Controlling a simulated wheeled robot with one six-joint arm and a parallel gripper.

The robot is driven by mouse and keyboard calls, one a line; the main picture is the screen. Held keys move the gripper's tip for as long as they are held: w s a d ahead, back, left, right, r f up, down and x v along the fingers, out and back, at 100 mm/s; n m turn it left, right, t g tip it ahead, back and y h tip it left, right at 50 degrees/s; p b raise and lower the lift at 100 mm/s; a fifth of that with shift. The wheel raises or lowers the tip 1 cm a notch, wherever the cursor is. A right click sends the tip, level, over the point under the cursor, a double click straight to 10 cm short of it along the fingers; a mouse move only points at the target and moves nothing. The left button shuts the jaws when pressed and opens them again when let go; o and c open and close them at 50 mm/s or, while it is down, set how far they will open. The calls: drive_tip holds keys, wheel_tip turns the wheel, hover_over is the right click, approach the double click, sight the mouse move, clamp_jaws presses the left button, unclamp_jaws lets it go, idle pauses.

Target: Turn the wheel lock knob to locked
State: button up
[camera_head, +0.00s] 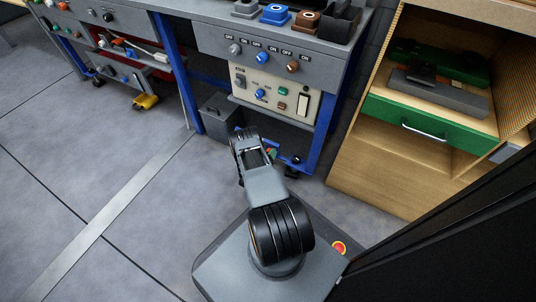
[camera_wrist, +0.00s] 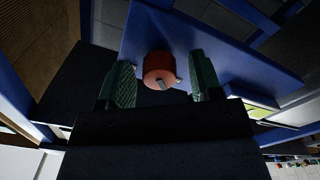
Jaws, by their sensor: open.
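A round red-orange knob (camera_wrist: 158,68) with a small grey mark on its face sits on a blue surface (camera_wrist: 215,45) in the wrist view. I take it for the wheel lock knob. My gripper (camera_wrist: 162,74) is open, with one green ribbed finger on each side of the knob. A gap shows between the knob and each finger; how deep the fingers reach around it is unclear. In the head view, my gripper (camera_head: 268,153) is low, under the grey control bench beside its blue leg. The knob is not clearly seen there.
The control bench (camera_head: 240,45) carries knobs and switches above my arm. A dark grey bin (camera_head: 217,115) stands left of my gripper. A wooden cabinet (camera_head: 380,165) with a green drawer (camera_head: 425,125) stands at right. The floor (camera_head: 120,170) at left is open.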

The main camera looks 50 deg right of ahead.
drive_tip(key=shift+d, duration=0.1)
drive_tip(key=shift+c, duration=0.4)
drive_tip(key=c, duration=0.8)
drive_tip(key=shift+c, duration=0.2)
drive_tip(key=shift+m, duration=0.3)
drive_tip(key=m, duration=0.3)
drive_tip(key=shift+m, duration=0.4)
drive_tip(key=m, duration=0.4)
drive_tip(key=shift+s, duration=0.1)
drive_tip(key=m, duration=0.5)
drive_tip(key=shift+m, duration=2.2)
